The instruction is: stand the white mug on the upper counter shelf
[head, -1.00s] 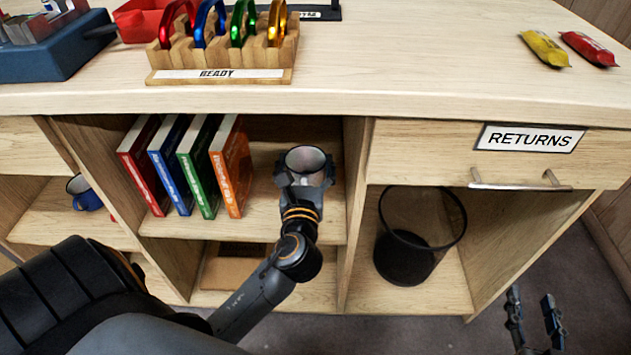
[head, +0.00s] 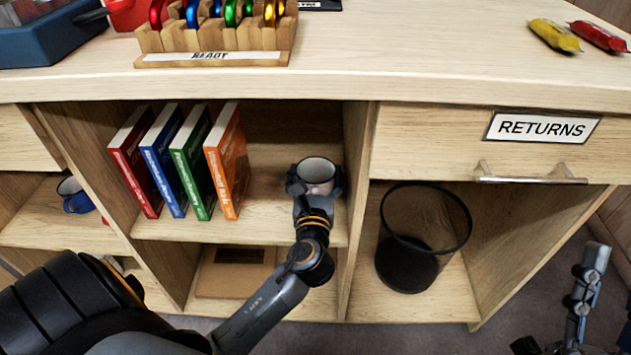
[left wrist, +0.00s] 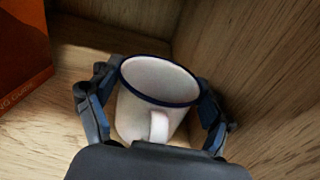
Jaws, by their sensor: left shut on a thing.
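The white mug (head: 317,171), with a dark blue rim, is upright inside the middle compartment, over the upper shelf (head: 270,222). My left gripper (head: 315,190) is shut on it from the front. In the left wrist view the fingers press both sides of the mug (left wrist: 155,85), and its handle faces my palm. The mug is close to the right side wall. Its base is hidden, so I cannot tell whether it touches the shelf. My right gripper (head: 562,310) is partly cut off at the lower right, its fingers apart and empty.
Several upright books (head: 225,165) lean left of the mug, with a gap between. A flat brown item (head: 240,257) lies on the lower shelf. A mesh bin (head: 420,245) stands right of the divider, under the RETURNS drawer (head: 450,150). A blue mug (head: 77,200) sits far left.

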